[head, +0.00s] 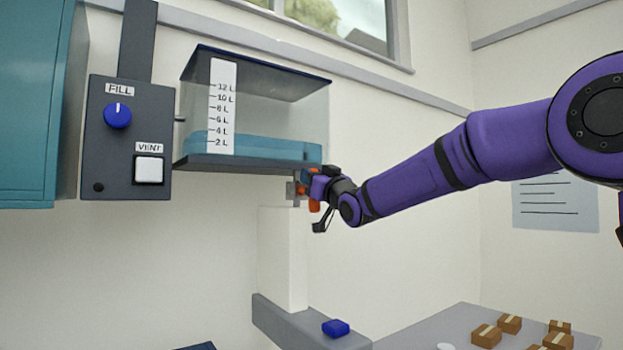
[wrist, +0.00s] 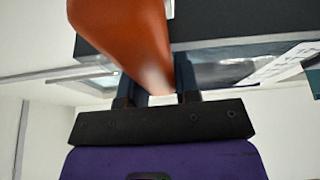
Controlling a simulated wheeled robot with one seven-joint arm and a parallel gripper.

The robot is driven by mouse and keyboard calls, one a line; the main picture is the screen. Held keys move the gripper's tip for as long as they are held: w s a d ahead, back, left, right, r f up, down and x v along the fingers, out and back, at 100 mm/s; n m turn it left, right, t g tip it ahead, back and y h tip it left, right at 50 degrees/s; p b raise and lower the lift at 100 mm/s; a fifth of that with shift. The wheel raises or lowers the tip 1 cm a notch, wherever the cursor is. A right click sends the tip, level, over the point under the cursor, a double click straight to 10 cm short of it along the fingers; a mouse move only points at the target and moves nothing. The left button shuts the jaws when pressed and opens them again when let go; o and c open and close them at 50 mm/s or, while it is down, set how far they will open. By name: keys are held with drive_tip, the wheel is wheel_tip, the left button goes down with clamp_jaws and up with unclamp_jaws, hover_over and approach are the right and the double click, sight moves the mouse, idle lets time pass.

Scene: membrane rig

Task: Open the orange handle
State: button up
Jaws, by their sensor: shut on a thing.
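The orange handle (head: 314,206) sits on a small fitting (head: 296,190) just below the water tank (head: 270,125), and is mostly hidden by my gripper in the head view. In the wrist view the orange handle (wrist: 125,35) is large and close, reaching down between the fingers. My gripper (head: 306,183) is at the handle, under the tank's right front corner. In the wrist view my gripper (wrist: 158,95) has its two dark fingers shut on the handle.
A grey panel (head: 128,170) left of the tank carries a blue FILL knob (head: 117,115) and a white VENT button (head: 149,170). A white column (head: 283,260) stands below the fitting on a grey ledge (head: 300,325), with a blue block (head: 336,328). Several small boxes (head: 487,335) lie on a table at lower right.

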drive_tip(key=shift+w+f, duration=0.1)
drive_tip(key=shift+f, duration=0.05)
idle(0.3)
drive_tip(key=o, duration=0.9)
drive_tip(key=v, duration=1.1)
drive_tip(key=s+d+f+m+g+h, duration=0.2)
drive_tip(key=s+d+f+m+h, duration=0.15)
drive_tip(key=s+d+h, duration=0.35)
drive_tip(key=s+d+f+m+g+h, duration=0.25)
drive_tip(key=s+d+f+h, duration=0.25)
drive_tip(key=s+d, duration=0.35)
drive_tip(key=s+d+f+g, duration=0.2)
drive_tip(key=s+f+g, duration=0.1)
drive_tip(key=s, duration=0.4)
drive_tip(key=s+d+f+m+g, duration=0.1)
drive_tip(key=s+d+f+g, duration=0.2)
drive_tip(key=s+f, duration=0.2)
drive_tip(key=s+d+f+g+h, duration=0.1)
drive_tip(key=s+f, duration=0.4)
drive_tip(key=s, duration=0.6)
drive_tip(key=shift+s+d+m+g, duration=0.15)
drive_tip(key=shift+d+m+g, duration=0.25)
drive_tip(key=shift+d+g, duration=0.5)
